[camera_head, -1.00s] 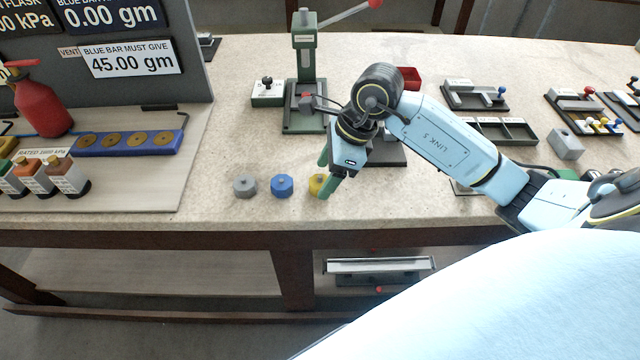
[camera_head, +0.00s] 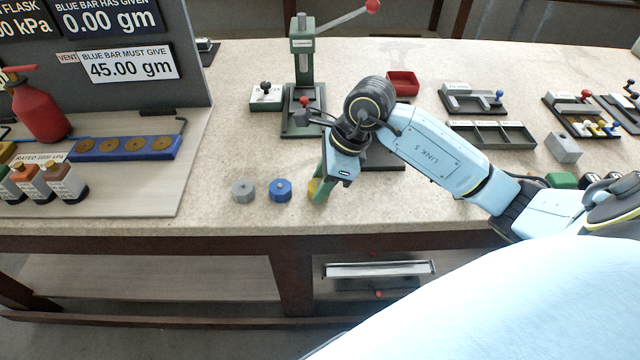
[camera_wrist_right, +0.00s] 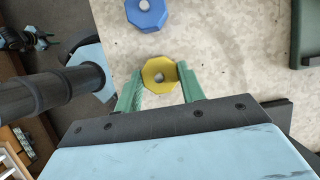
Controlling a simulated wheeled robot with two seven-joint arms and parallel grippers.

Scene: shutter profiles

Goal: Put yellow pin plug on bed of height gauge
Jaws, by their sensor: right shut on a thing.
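The yellow pin plug (camera_head: 311,187) is on the bench top, partly hidden by my right gripper (camera_head: 319,188) in the head view. My left gripper is not in view.
A blue plug (camera_head: 281,190) and a grey plug (camera_head: 243,191) stand to the left. A green lever press (camera_head: 303,85) stands behind, with a red tray (camera_head: 403,83) to its right. A compartment tray (camera_head: 492,134) and a grey block (camera_head: 563,147) are farther right. The front bench strip is clear.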

